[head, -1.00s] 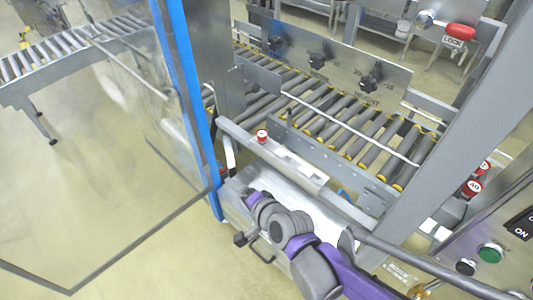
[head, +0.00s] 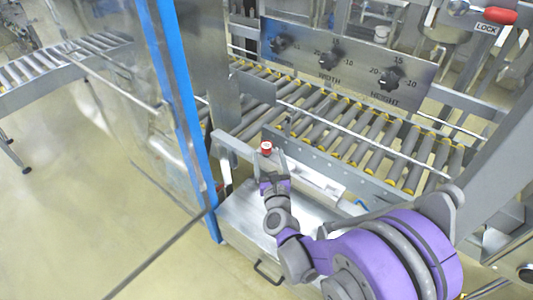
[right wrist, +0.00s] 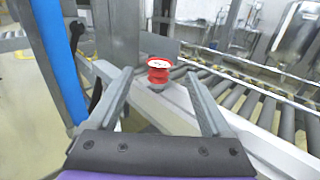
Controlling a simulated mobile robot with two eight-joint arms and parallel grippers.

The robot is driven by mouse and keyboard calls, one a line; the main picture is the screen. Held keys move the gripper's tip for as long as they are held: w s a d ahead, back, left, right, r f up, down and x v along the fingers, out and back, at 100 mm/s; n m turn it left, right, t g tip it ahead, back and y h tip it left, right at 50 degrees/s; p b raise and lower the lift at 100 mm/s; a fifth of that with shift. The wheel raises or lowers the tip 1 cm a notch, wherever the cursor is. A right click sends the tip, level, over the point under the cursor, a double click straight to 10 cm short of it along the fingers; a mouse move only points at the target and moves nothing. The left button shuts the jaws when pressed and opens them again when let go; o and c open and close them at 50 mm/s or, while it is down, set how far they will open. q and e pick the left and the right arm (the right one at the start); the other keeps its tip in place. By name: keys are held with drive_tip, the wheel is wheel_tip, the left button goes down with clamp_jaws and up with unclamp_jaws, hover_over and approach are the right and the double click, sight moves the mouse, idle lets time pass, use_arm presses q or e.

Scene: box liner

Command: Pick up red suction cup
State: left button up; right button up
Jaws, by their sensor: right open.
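The red suction cup (head: 266,147) is small and red with a pale top. It stands upright on the metal ledge beside the roller conveyor. In the right wrist view the red suction cup (right wrist: 158,66) shows ahead, between the lines of my two fingers, on a grey base. My right gripper (head: 270,174) is close in front of the cup in the head view. Its fingers (right wrist: 158,82) are spread with nothing held, and I see no contact with the cup. My left gripper is not in view.
The roller conveyor (head: 350,128) runs behind the ledge, below a metal panel with black knobs (head: 330,58). A blue-edged clear door (head: 183,100) stands to the left. A metal box (head: 245,228) with a handle is below my right arm. Open floor lies at lower left.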

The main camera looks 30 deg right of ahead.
sight(267, 150)
drive_tip(key=x, duration=0.5)
drive_tip(key=shift+w+d+f, duration=0.1)
drive_tip(key=shift+w, duration=0.2)
clamp_jaws()
